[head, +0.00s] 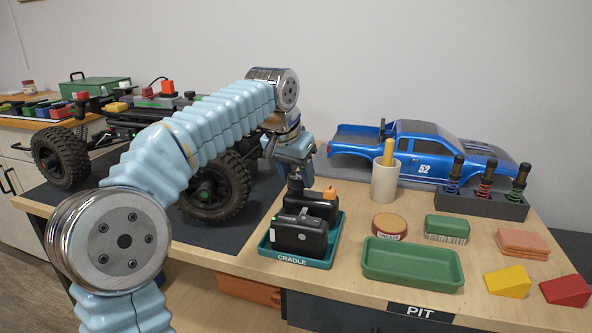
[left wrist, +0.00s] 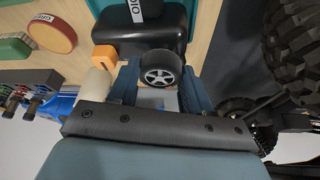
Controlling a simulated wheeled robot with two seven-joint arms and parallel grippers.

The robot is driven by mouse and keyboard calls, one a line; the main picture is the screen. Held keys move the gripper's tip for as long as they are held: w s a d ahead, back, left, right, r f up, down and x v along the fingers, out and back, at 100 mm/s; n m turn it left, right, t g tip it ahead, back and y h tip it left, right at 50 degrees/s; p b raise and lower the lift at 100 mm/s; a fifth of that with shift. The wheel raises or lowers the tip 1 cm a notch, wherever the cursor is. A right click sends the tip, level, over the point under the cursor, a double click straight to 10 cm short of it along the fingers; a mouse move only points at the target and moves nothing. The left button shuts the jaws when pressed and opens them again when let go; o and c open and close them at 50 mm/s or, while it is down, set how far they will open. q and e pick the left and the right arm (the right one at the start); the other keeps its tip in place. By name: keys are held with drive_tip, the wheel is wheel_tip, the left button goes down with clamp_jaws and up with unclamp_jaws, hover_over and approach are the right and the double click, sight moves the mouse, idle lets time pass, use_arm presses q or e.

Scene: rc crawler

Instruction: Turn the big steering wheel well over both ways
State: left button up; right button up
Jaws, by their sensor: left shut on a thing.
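The black radio transmitter (head: 300,232) stands in the green tray marked CRADLE (head: 268,252). It also shows in the left wrist view (left wrist: 130,38), with an orange part (left wrist: 104,58) beside it. The steering wheel (left wrist: 160,72), a black tyre-like ring with silver spokes, sits at the transmitter's side between my fingers. In the head view my gripper mostly hides the wheel. My left gripper (head: 295,172) points down over the back of the transmitter and is shut on the wheel, one finger on each side. My right gripper is not in view.
The crawler chassis (head: 205,190) with big tyres stands on a dark mat left of the cradle, behind my left arm. A beige cup (head: 386,180) and the blue truck body (head: 420,150) stand to the right. A green tray (head: 412,262) lies in front.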

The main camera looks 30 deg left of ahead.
use_arm(q)
drive_tip(key=shift+n, duration=0.6)
drive_tip(key=shift+n+y, duration=0.3)
drive_tip(key=o, duration=1.1)
drive_tip(key=shift+c, duration=0.2)
drive_tip(key=p+v, duration=0.2)
drive_tip(key=v, duration=1.1)
drive_tip(key=shift+r, duration=0.4)
